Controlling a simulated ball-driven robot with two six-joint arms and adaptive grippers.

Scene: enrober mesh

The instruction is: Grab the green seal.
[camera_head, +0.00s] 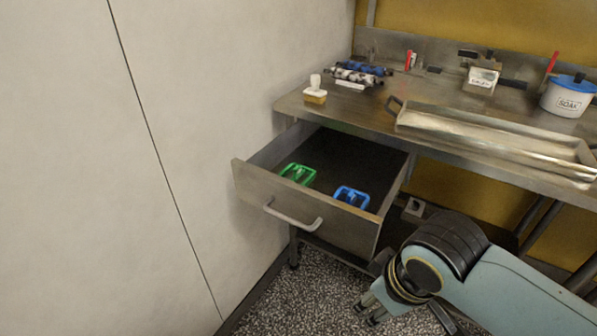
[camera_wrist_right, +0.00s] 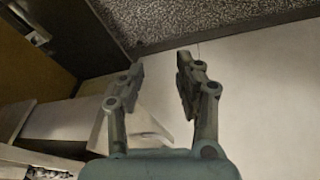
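The green seal (camera_head: 298,173) lies inside the open drawer (camera_head: 300,217), towards its left side. It is partly hidden by the drawer front. My right gripper (camera_head: 368,309) is low in front of the table, below and to the right of the drawer, well apart from the seal. In the right wrist view the gripper (camera_wrist_right: 158,70) is open, with nothing between its fingers. The green seal does not show in that view. My left gripper is not in view.
A blue seal (camera_head: 351,196) lies in the same drawer, to the right. The drawer handle (camera_head: 290,217) sticks out in front. A long metal tray (camera_head: 430,118), a tub marked SOAK (camera_head: 562,100) and a small yellow-and-white brush (camera_head: 315,92) are on the tabletop. A white wall stands at left.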

